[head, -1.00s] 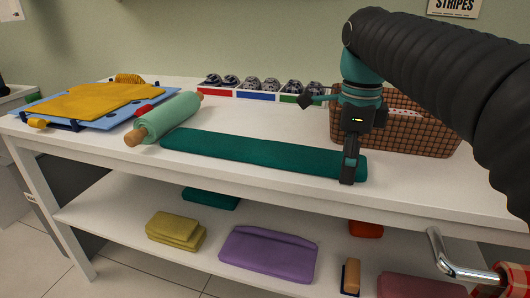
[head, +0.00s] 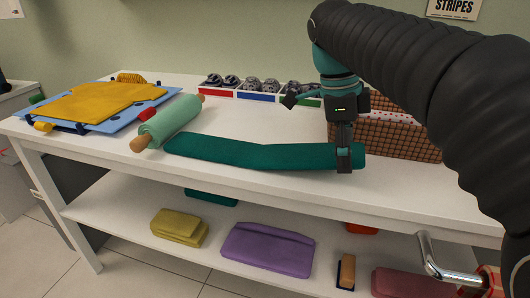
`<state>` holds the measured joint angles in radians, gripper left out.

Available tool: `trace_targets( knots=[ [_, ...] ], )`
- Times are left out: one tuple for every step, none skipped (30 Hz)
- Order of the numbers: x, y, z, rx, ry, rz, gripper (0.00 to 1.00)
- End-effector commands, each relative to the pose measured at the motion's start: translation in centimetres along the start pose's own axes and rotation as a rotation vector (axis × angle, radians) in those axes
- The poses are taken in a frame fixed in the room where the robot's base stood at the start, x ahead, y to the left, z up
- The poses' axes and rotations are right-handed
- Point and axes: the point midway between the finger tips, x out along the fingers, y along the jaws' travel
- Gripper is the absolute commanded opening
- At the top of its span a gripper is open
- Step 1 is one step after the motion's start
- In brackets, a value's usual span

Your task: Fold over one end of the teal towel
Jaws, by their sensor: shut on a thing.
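The teal towel (head: 230,150) lies as a long narrow strip along the front of the white table top in the head view. Its left end is beside the rolling-pin-like roll. My gripper (head: 344,165) points down and is shut on the towel near its right end. That end looks slightly raised, and the strip bends near its middle. A short piece of towel sticks out to the right of the fingers. The exact grip between the fingers is hidden.
A mint roll with wooden ends (head: 168,123) lies left of the towel. A blue board with yellow cloth (head: 100,101) is farther left. Sorted bins (head: 257,96) stand behind, and a brown basket (head: 390,138) is close behind my gripper. Folded cloths, including a purple one (head: 268,250), lie on the lower shelf.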

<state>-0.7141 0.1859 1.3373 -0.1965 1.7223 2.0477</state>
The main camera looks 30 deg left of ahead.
Motion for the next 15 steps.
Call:
trace_targets(
  knots=[
    [0.0, 0.0, 0.0, 0.001, 0.000, 0.000, 0.77],
    [0.0, 0.0, 0.0, 0.001, 0.000, -0.001, 0.77],
    [0.0, 0.0, 0.0, 0.001, 0.000, 0.000, 0.77],
    [0.0, 0.0, 0.0, 0.001, -0.001, -0.001, 0.77],
    [0.0, 0.0, 0.0, 0.001, -0.001, -0.001, 0.77],
    [0.0, 0.0, 0.0, 0.000, 0.001, -0.001, 0.77],
    [-0.1, 0.0, 0.0, -0.001, 0.005, -0.001, 0.77],
    [-0.2, 0.0, 0.1, -0.001, 0.012, 0.000, 0.77],
    [-0.5, 0.0, 0.1, -0.003, 0.026, -0.001, 0.77],
    [-0.7, 0.0, 0.2, -0.004, 0.040, -0.002, 0.77],
    [-1.1, 0.0, 0.3, -0.005, 0.056, -0.001, 0.77],
    [-1.4, 0.0, 0.3, -0.005, 0.080, -0.002, 0.77],
    [-1.8, 0.0, 0.4, -0.004, 0.097, -0.002, 0.77],
    [-2.1, 0.0, 0.4, -0.003, 0.115, -0.002, 0.77],
    [-2.5, -0.1, 0.4, -0.004, 0.137, -0.003, 0.77]
  ],
)
